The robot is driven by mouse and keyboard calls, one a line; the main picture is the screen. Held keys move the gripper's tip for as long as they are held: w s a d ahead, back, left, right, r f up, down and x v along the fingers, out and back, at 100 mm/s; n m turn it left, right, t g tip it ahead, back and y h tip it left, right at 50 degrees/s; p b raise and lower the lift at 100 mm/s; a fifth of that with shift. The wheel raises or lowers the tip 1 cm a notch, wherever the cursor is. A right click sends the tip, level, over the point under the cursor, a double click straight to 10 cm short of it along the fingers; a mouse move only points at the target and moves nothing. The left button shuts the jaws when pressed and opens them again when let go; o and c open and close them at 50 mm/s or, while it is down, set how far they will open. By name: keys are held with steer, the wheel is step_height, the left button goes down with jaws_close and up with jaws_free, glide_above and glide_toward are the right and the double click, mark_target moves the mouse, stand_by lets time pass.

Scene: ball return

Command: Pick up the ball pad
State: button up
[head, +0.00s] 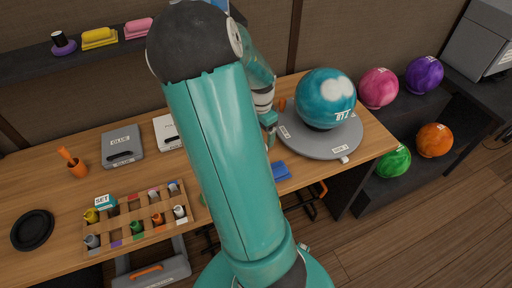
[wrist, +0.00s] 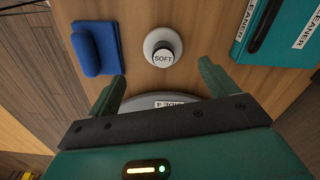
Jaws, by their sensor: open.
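No label reads "ball pad". In the head view my arm hides the SOFT pad.
A grey turntable (head: 308,142) holds a teal ball (head: 326,98); its edge lies below my fingers. A teal CLEANER box (wrist: 276,30) stands right of the SOFT pad. A tray of small bottles (head: 135,220) is at the table's left. Several balls, including a pink one (head: 379,88), sit on the right rack.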

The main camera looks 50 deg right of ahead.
steer(key=f, duration=0.7)
steer(key=shift+w, duration=0.25)
steer(key=shift+c, duration=0.3)
steer(key=shift+r, duration=0.1)
steer(key=c, duration=1.1)
